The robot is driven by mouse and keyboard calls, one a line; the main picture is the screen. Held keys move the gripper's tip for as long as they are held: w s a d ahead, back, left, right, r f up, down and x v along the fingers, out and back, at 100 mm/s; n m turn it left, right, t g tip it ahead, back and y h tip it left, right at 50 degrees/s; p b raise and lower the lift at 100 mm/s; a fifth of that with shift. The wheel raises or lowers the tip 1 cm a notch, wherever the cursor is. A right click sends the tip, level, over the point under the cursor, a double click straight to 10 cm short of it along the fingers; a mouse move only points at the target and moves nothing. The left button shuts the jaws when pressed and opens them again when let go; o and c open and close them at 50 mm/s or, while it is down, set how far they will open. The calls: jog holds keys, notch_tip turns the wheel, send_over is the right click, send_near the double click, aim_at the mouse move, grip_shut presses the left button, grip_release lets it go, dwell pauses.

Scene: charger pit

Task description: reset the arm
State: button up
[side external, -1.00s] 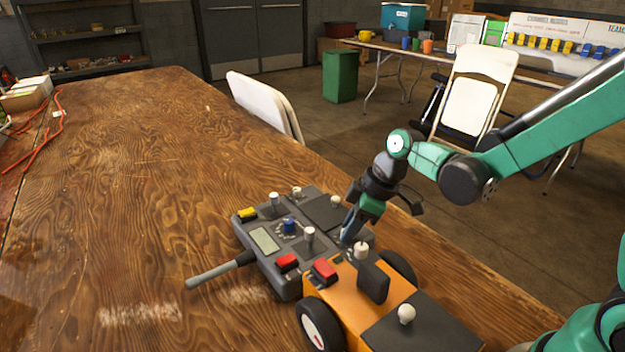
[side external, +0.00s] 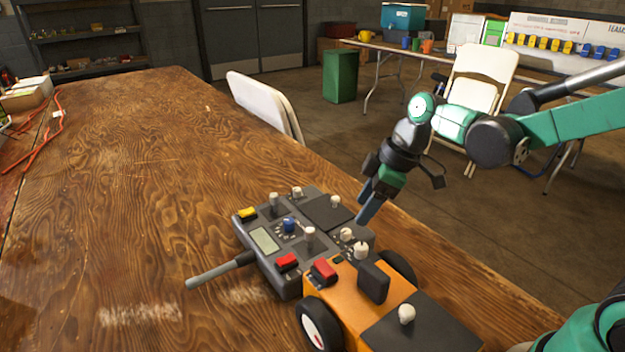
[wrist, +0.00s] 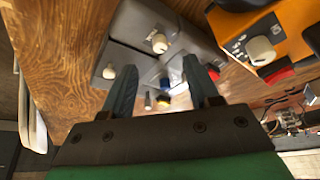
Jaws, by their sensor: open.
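My gripper (side external: 366,207) is above the table's right side, just beyond the far right edge of the grey control box (side external: 262,240). In the wrist view my gripper (wrist: 163,78) shows two fingers apart with nothing held between them. The grey box carries white knobs, a blue knob (side external: 289,226), a red button (side external: 287,261), a yellow button (side external: 247,214) and a small display. It also shows ahead of the fingers in the wrist view (wrist: 185,25). I cannot tell whether the fingertips touch the box.
An orange wheeled unit (side external: 350,303) with a red switch and white knobs stands against the box's near right side. A grey rod (side external: 220,270) sticks out left from the box. White folding chairs (side external: 470,105) stand beyond the table.

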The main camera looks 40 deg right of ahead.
jog(key=shift+s+r, duration=0.1)
jog(key=s+r+m+t+h, duration=0.3)
jog(key=s+m, duration=0.3)
jog(key=m, duration=0.3)
jog(key=shift+s+d+r+t, duration=0.15)
jog(key=shift+s+d+t, duration=0.15)
jog(key=shift+t, duration=0.1)
dwell(0.7)
